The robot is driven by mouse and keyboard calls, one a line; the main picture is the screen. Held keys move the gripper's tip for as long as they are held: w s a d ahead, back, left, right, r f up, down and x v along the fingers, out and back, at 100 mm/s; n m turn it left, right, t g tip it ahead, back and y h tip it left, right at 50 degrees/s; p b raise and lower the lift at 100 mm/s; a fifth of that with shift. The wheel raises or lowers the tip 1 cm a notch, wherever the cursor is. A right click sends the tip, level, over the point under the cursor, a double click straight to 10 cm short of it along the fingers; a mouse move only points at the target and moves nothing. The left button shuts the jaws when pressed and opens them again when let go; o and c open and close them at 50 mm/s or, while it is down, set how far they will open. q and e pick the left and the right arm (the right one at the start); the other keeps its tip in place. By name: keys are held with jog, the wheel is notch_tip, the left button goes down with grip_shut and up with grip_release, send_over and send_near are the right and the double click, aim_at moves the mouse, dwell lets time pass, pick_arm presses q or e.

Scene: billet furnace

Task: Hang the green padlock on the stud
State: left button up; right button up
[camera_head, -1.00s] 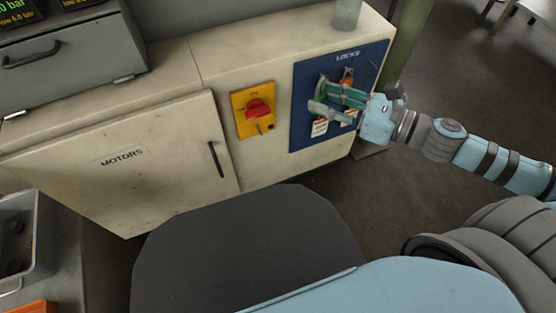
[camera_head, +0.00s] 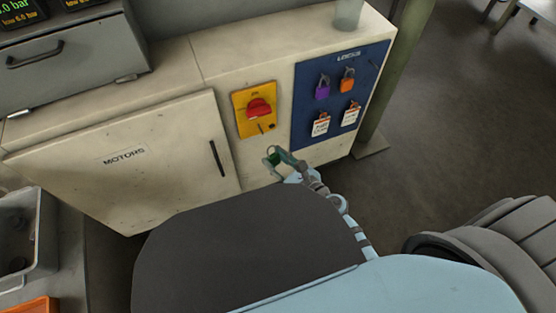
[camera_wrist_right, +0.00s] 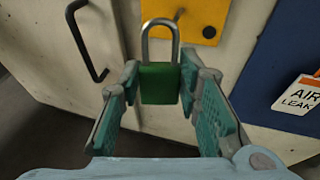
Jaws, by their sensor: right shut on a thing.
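The green padlock (camera_head: 273,159) is held in my right gripper (camera_head: 278,160), in front of the cabinet below the yellow switch plate (camera_head: 241,108). In the right wrist view the padlock (camera_wrist_right: 160,84) is upright between the fingertips of my right gripper (camera_wrist_right: 161,88), its shackle pointing up toward the yellow plate. A small dark rod-like part (camera_head: 261,128), perhaps the stud, shows on the plate below the red switch handle (camera_head: 258,108); it is too small to be sure. The padlock appears apart from it. My left gripper is not in view.
The blue locks board (camera_head: 308,100) right of the plate carries a purple padlock (camera_head: 322,91), an orange padlock (camera_head: 347,84) and two white tags (camera_head: 320,125). A cabinet door handle (camera_head: 216,159) stands out left of my right gripper. A green post (camera_head: 395,85) stands at the right.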

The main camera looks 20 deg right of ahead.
jog(key=shift+w+f, duration=0.1)
jog(key=shift+w, duration=1.05)
jog(key=shift+w+a, duration=0.1)
jog(key=shift+w, duration=0.65)
jog(key=w+b, duration=0.1)
jog(key=w, duration=0.2)
jog(key=shift+w+a+f+b, duration=0.1)
jog(key=shift+w+f+b, duration=0.15)
jog(key=shift+f+b, duration=0.1)
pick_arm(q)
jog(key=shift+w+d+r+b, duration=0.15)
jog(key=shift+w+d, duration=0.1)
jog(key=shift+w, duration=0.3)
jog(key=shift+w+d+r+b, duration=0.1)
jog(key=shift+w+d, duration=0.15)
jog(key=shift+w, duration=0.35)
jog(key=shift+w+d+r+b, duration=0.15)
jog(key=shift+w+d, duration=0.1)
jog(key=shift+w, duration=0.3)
pick_arm(e)
jog(key=shift+w+f, duration=0.2)
jog(key=shift+w, duration=0.3)
jog(key=o, duration=1.3)
jog(key=shift+c, duration=0.2)
